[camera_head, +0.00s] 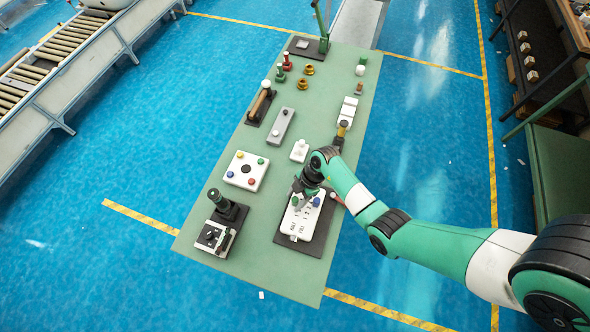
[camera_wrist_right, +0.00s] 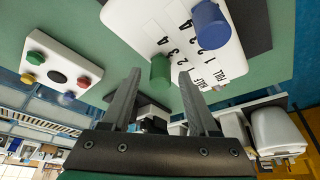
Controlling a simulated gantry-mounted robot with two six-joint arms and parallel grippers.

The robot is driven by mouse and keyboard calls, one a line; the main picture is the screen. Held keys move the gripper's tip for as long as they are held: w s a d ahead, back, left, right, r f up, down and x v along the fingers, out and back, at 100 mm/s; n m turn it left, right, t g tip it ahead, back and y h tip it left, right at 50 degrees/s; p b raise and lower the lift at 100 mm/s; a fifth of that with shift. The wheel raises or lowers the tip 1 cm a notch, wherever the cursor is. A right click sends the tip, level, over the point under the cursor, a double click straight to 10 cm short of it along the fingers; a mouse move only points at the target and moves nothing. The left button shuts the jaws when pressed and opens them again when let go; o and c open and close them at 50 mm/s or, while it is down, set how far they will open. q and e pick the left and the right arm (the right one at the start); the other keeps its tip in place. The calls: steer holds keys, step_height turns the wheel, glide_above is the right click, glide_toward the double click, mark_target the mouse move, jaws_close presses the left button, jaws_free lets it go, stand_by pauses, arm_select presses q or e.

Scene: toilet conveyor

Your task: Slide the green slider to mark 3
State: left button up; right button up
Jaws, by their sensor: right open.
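The white slider panel (camera_head: 298,222) lies on a dark mat near the front of the green table, with printed numbers and the words HALF and FULL. The green slider (camera_wrist_right: 160,72) is a round knob on this panel. It stands between the fingertips of my right gripper (camera_wrist_right: 160,74), which is open around it; I cannot tell whether either finger touches it. The exact mark beside the green slider is hard to read. A blue slider (camera_wrist_right: 209,25) stands beside it, outside the fingers. In the head view my right gripper (camera_head: 306,194) partly covers the panel. My left gripper is out of view.
A white button box (camera_head: 246,171) with coloured buttons and a dark joystick unit (camera_head: 218,234) stand left of the panel. A small white switch (camera_head: 299,151) and a grey bar (camera_head: 281,126) lie behind. The green table (camera_head: 266,267) is bare at its front.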

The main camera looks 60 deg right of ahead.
steer(key=p+v, duration=0.3)
steer(key=v, duration=0.8)
steer(key=shift+r, duration=0.3)
steer(key=shift+p, duration=0.3)
